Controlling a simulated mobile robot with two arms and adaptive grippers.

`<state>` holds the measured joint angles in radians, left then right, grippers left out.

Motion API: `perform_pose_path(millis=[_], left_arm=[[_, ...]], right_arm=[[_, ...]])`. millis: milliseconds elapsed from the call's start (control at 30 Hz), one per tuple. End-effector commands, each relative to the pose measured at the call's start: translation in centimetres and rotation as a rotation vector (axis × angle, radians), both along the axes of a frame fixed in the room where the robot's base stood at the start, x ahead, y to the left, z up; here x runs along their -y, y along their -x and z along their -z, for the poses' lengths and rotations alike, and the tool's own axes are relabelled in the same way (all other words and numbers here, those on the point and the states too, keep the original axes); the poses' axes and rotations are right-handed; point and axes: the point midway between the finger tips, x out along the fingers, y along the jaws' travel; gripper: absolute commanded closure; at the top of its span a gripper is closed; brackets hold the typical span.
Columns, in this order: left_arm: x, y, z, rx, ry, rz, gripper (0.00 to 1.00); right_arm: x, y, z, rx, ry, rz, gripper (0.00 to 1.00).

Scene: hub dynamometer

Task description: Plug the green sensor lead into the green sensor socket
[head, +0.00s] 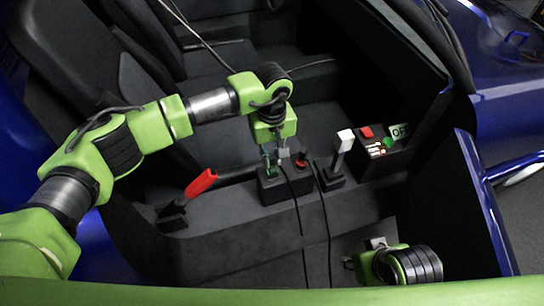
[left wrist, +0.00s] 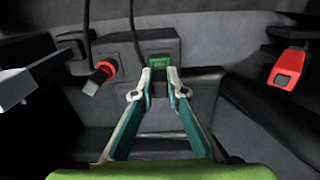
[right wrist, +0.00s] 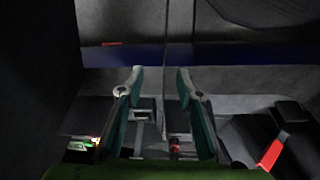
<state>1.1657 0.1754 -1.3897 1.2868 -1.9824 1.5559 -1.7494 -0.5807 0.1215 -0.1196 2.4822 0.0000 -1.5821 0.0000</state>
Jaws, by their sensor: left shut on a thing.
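My left gripper (head: 272,160) reaches down to a black box (head: 273,190) on the console. In the left wrist view its fingertips (left wrist: 159,78) are closed about the green plug of the sensor lead (left wrist: 160,61), which is at the box's face. A black cable rises from near the plug. The green socket cannot be told apart from the plug, and I cannot tell how far the plug is in. My right gripper (right wrist: 160,78) has its fingers apart with nothing held between them; its wrist shows low at the right in the head view.
A red plug (left wrist: 103,71) with its cable is beside the green one. A red-handled lever (head: 201,183) stands left of the box, a white-knobbed lever (head: 345,140) right of it. Farther right is a panel with a red button (head: 366,131) and an OFF sign (head: 400,131). Black cables hang over the console.

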Motion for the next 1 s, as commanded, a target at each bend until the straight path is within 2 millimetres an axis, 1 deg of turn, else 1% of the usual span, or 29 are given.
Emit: perform_pose_path(millis=[133, 1000], left_arm=[[0.0, 0.0, 0.1, 0.0, 0.0, 0.0, 1.0], [0.0, 0.0, 1.0, 0.0, 0.0, 0.0, 1.0]], right_arm=[[-0.1, -0.2, 0.1, 0.006, -0.003, 0.001, 0.67], [-0.8, -2.8, 0.0, 0.109, -0.023, -0.009, 0.67]])
